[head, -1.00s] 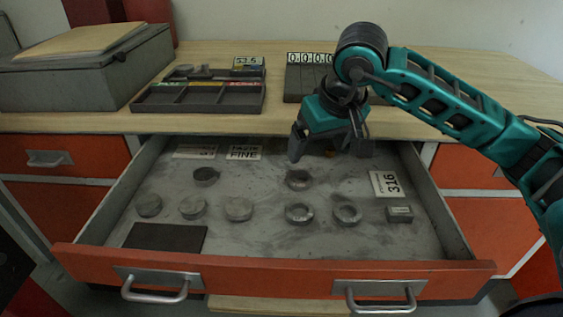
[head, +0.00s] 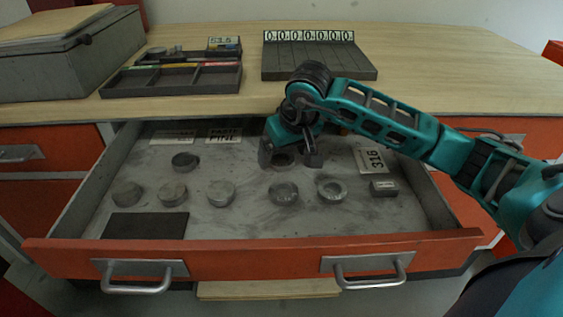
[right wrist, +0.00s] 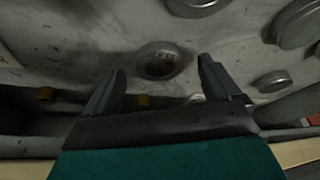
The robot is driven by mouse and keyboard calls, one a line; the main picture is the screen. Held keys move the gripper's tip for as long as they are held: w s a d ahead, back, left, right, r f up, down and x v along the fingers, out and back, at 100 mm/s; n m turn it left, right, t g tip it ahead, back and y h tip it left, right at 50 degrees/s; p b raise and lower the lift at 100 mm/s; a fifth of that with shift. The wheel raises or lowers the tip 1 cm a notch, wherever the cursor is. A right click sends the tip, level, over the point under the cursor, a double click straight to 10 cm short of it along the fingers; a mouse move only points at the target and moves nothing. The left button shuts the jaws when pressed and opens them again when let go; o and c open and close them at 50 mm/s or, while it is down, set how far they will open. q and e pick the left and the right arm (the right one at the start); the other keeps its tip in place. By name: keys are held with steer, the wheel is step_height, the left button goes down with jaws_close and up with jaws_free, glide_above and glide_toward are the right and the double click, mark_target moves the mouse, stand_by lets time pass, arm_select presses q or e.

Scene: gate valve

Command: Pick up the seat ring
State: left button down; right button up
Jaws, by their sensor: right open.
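Several grey metal round parts lie in the open drawer. One ring-like part (head: 283,158) lies at the back middle, partly hidden by my right gripper (head: 289,160); I cannot tell for sure which part is the seat ring. My right gripper is open and empty, pointing down, with its fingers to either side of that part in the head view. In the right wrist view the part (right wrist: 160,60) shows just beyond and between the fingertips (right wrist: 162,72), with no visible contact. Two more rings (head: 284,193) (head: 331,191) lie in front. My left gripper is out of view.
The drawer (head: 250,252) has raised walls and two front handles. A small block (head: 383,188) and a "316" label (head: 371,160) lie right of the rings. Several discs (head: 173,194) lie left. A divided tray (head: 172,80) and slotted rack (head: 320,60) stand on the bench.

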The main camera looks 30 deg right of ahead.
steer(key=shift+w+f, duration=0.2)
steer(key=shift+f, duration=0.3)
steer(key=c, duration=1.3)
steer(key=shift+r, duration=0.1)
